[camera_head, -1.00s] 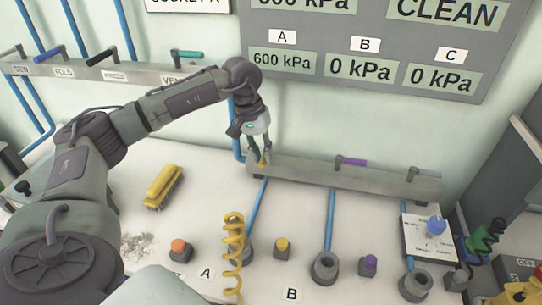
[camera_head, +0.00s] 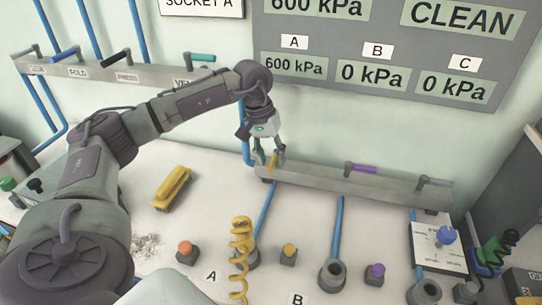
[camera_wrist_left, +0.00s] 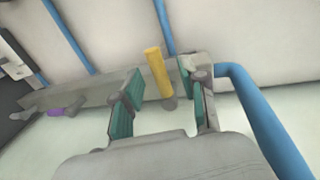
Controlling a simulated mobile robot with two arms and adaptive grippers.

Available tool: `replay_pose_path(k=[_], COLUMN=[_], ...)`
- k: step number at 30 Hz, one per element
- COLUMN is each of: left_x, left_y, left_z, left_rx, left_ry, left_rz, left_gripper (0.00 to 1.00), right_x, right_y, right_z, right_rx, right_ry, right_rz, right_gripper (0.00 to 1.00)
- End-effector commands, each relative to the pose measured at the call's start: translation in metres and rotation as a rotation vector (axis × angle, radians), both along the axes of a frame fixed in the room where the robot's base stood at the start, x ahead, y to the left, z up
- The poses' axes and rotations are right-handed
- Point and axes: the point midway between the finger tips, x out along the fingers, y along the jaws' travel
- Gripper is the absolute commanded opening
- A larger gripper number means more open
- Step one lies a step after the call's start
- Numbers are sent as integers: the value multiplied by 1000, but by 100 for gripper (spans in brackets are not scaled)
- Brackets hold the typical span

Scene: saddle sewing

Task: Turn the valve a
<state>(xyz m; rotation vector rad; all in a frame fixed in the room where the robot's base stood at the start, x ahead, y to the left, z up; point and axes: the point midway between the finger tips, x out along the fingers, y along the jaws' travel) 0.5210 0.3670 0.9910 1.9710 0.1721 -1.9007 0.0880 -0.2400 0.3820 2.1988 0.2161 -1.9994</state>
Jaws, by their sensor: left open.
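The valve of line A has a yellow handle (camera_head: 273,161) at the left end of the grey manifold bar (camera_head: 330,182). My left gripper (camera_head: 269,158) is at that handle, pointing down. In the left wrist view the yellow handle (camera_wrist_left: 157,72) stands between the two green-padded fingers of my left gripper (camera_wrist_left: 155,95), with gaps on both sides. The fingers are open. The panel (camera_head: 395,55) reads 600 kPa under A, and 0 kPa under B and C. My right gripper is not in view.
A purple handle (camera_head: 361,169) and a grey handle (camera_head: 431,180) sit further right on the bar. A blue pipe (camera_wrist_left: 262,115) runs close beside the fingers. A yellow brush (camera_head: 173,188), a coiled yellow hose (camera_head: 240,255) and several sockets stand on the table.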

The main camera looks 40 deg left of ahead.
Motion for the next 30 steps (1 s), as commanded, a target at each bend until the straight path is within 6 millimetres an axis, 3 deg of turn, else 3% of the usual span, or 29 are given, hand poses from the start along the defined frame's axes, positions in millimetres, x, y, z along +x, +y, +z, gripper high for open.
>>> replay_pose_path(k=[16,21,30], left_x=[-6,-8,-8], left_y=[18,22,22], left_z=[99,113,116], left_rx=[-1,-1,0], left_ry=[-6,-3,-2], left_rz=[1,1,0], left_gripper=[42,42,42], right_x=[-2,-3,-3], right_y=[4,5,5], right_z=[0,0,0], right_rx=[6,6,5], right_ry=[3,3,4], right_rz=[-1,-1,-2], right_gripper=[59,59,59])
